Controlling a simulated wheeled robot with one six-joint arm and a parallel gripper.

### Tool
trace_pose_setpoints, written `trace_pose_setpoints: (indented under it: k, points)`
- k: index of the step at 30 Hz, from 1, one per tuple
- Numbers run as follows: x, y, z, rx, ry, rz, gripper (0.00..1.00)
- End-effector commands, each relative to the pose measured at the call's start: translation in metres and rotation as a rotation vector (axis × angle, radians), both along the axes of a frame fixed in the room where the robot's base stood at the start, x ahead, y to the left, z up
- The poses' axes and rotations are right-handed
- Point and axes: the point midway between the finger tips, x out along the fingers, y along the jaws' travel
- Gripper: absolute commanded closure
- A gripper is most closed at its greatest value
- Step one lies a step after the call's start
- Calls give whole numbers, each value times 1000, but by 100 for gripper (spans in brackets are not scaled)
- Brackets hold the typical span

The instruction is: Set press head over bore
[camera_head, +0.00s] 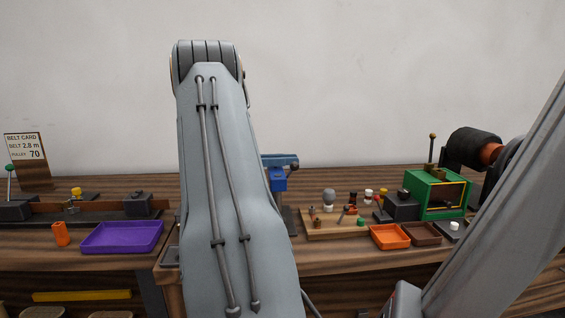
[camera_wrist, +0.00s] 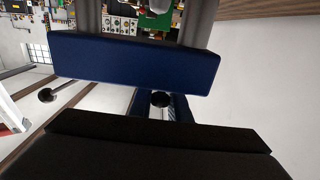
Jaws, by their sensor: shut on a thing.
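A blue press (camera_head: 279,182) stands on the bench in the head view, partly hidden behind my arm. Its head is a blue bar at the top, over a blue block and a dark upright. In the wrist view my gripper (camera_wrist: 158,103) shows as two broad bars, the upper dark blue, the lower black. A small round black knob (camera_wrist: 162,99) sits in the narrow gap between them, with blue parts behind it. The jaws appear shut on this knob; their exact contact is hard to see. My gripper is hidden in the head view. The bore is not visible.
A wooden board (camera_head: 325,232) with small parts lies right of the press, near an orange tray (camera_head: 390,244) and a green box-shaped machine (camera_head: 437,207). A purple tray (camera_head: 122,238) lies to the left. In the wrist view, a black-knobbed rod (camera_wrist: 46,95) shows at left.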

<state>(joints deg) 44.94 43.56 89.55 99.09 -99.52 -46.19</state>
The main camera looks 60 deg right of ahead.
Motion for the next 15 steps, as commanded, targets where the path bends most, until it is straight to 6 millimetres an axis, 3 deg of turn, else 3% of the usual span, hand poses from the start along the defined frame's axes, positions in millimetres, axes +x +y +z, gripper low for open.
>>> trace_pose_setpoints:
  k: [15]
  points:
    - [2,3,2,-4,-1,-12,100]
